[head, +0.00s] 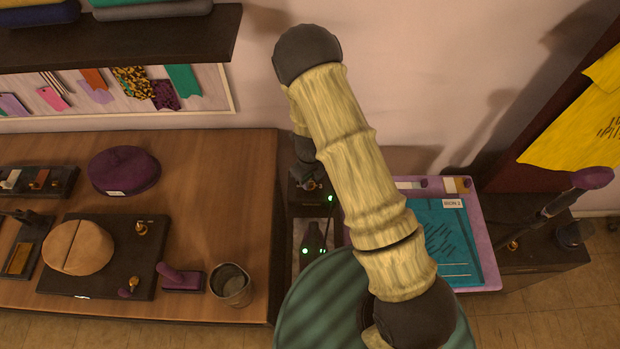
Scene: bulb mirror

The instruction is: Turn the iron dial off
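A small dark object, which looks like the iron (314,237), sits on a grey panel at the centre, with small green lights near it and a thin cord rising from it. Behind it is a dark box (308,210) with another green light. My arm crosses in front of this area. The dark end behind the arm, apparently my gripper (308,183), is over or at the dark box. Its fingers are too dark and small to read, and I cannot tell whether it touches anything. I cannot make out the iron dial for certain.
A wooden table (215,185) at left holds a purple cushion (124,171), a black board (150,260) with a tan pad and brass knob, and a metal cup (231,286). A purple-edged board (472,210) and a dark unit with a lever (560,205) stand at right.

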